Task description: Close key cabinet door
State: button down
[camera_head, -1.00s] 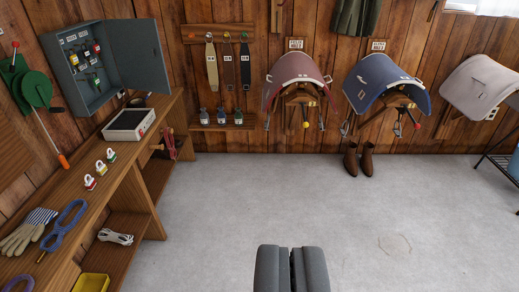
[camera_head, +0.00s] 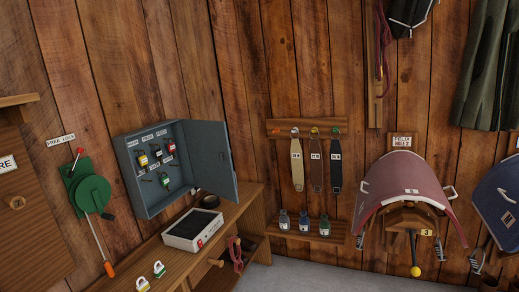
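The grey key cabinet (camera_head: 150,205) hangs on the wooden wall left of centre, above the bench. Its door (camera_head: 208,160) is hinged on the right side and stands wide open, swung out to the right. Several keys with coloured tags (camera_head: 157,160) hang on hooks inside, under small white labels. My gripper is not in view now; nothing of it touches the cabinet or its door.
A wooden bench (camera_head: 228,225) runs below the cabinet, with a white box (camera_head: 193,229) and padlocks (camera_head: 159,269) on it. Straps (camera_head: 297,165) and a maroon saddle (camera_head: 405,183) hang to the right.

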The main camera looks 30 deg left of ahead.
aim_at(205, 138)
jog(key=u, duration=0.05)
jog(key=i, duration=1.25)
jog(key=u, duration=0.4)
jog(key=i, duration=1.25)
jog(key=u, duration=0.35)
jog(key=i, duration=0.85)
jog(key=u, duration=0.25)
